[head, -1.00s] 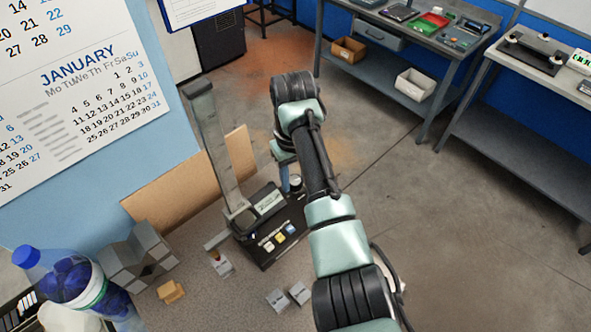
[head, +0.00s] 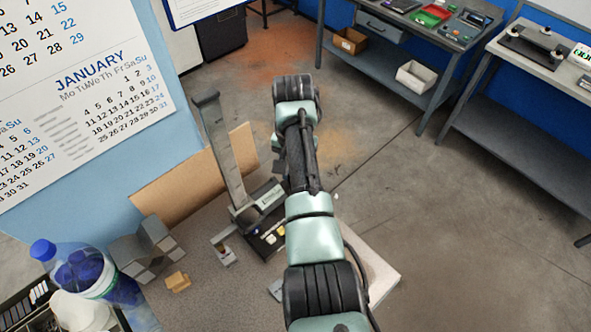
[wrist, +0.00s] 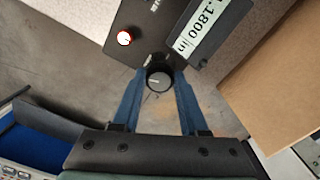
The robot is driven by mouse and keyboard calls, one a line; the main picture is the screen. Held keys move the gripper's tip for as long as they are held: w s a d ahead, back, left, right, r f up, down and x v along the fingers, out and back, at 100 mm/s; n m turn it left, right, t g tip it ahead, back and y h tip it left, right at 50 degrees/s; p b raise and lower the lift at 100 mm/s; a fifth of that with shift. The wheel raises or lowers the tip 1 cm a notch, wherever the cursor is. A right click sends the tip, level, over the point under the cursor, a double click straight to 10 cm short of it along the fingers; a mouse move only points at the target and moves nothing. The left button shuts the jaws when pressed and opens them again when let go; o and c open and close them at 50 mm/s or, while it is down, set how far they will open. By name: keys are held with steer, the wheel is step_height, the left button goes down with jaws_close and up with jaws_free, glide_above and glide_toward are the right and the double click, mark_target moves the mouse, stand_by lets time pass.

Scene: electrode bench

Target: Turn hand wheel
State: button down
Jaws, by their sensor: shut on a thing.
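The hand wheel (wrist: 158,80) is a round black knob with a pale mark on its face, at the edge of a dark gauge in the wrist view. My gripper (wrist: 160,74) has its two blue fingers on either side of the wheel and is shut on it. In the head view the gauge has a tall grey column (head: 226,150) and a dark base (head: 265,240) on the bench. My arm hides the wheel and most of my gripper there. The gauge's display (wrist: 203,34) reads about 1.1800 in.
A small red-and-white knob (wrist: 124,38) sits left of the wheel in the wrist view. A brown board (head: 185,182) stands behind the gauge. A metal block (head: 146,247), a small wooden block (head: 178,281) and a bottle (head: 85,273) are left on the bench (head: 200,300).

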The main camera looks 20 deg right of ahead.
steer(key=shift+w+m, duration=0.1)
steer(key=shift+m, duration=0.5)
steer(key=shift+c, duration=2.2)
jaws_free()
steer(key=shift+r, duration=0.1)
step_height(320, 180, up, 8)
steer(key=shift+w+f+b, duration=0.1)
steer(key=shift+b, duration=0.95)
steer(key=shift+r+p, duration=2.55)
steer(key=shift+p, duration=0.15)
